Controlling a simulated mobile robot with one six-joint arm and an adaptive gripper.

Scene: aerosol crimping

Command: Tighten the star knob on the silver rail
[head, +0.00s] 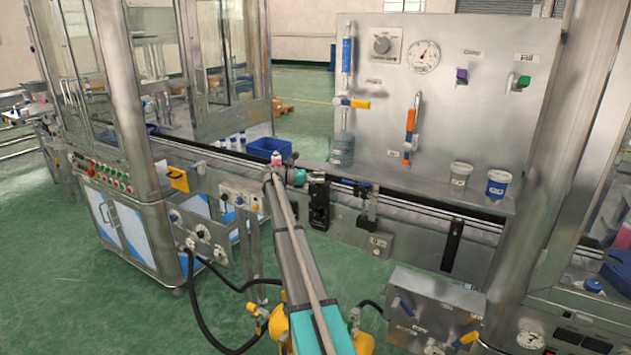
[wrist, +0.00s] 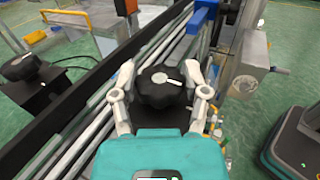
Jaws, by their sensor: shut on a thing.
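A black star knob (wrist: 161,87) with a pale pointer mark on top sits between the two fingers of my gripper (wrist: 160,84) in the wrist view. The fingers are shut on it from both sides. The silver rail (wrist: 85,120) runs diagonally beside and behind the knob. In the head view my arm reaches out to the conveyor line, and the wrist (head: 295,177) is at the rail. The knob in my gripper cannot be made out there.
A second black knob (wrist: 20,67) stands on a black block at the left of the wrist view. In the head view a blue bin (head: 268,148) lies behind the rail, and a gauge panel (head: 460,110) stands at the back right. A control box (head: 430,305) is at the front right.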

